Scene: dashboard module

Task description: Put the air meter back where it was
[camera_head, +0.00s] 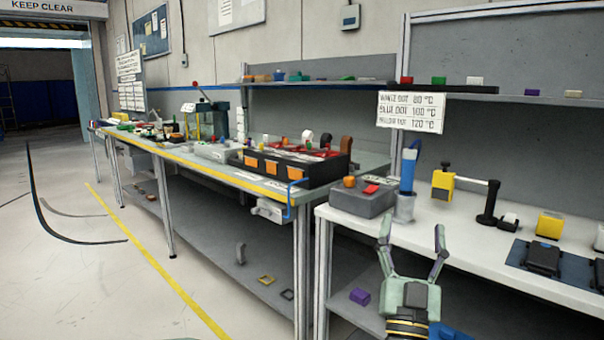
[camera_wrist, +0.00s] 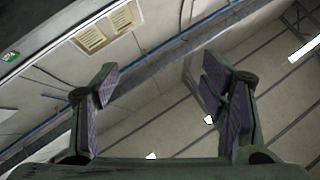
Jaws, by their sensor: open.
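My gripper (camera_head: 412,232) is open and empty, pointing up in front of the right workbench (camera_head: 470,240). In the wrist view its two padded fingers (camera_wrist: 160,95) stand wide apart with nothing between them, and only wall and ceiling show beyond. I cannot tell for certain which object is the air meter. A yellow block with a black knob (camera_head: 443,186) stands on the right bench, behind and to the right of the gripper.
A grey box (camera_head: 362,200) and a cup holding a blue tool (camera_head: 405,207) stand at the bench's left end. A yellow block (camera_head: 550,225) and black devices (camera_head: 543,258) are at right. A black bin (camera_head: 290,166) stands on the left bench. The floor (camera_head: 80,270) at left is open.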

